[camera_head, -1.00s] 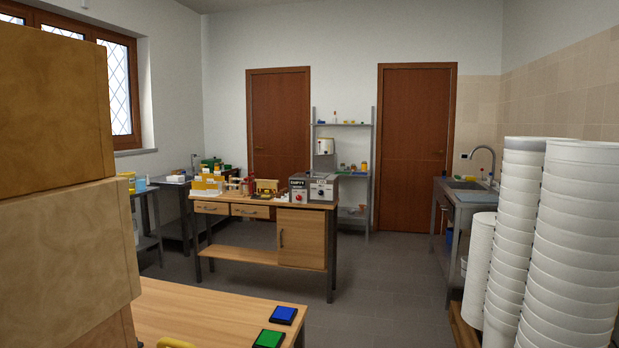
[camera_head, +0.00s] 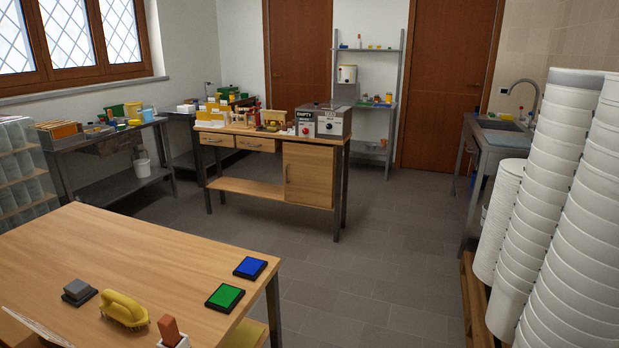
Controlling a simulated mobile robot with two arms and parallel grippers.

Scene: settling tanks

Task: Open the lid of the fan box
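Two control boxes stand side by side at the right end of the wooden workbench (camera_head: 265,186) in the middle of the room. The left one (camera_head: 305,123) has a dark label reading "EMPTY" and a red knob. The right one is a grey box (camera_head: 336,122) with a small label too small to read surely and a round light knob on its front. I cannot tell for certain which is the fan box, nor whether a lid is open. Neither of my grippers is in view.
A wooden table (camera_head: 130,262) with a blue pad (camera_head: 250,267), a green pad (camera_head: 225,297) and a yellow handled tool (camera_head: 124,309) is close at front left. Stacked white buckets (camera_head: 545,190) stand at right. Grey floor between is free.

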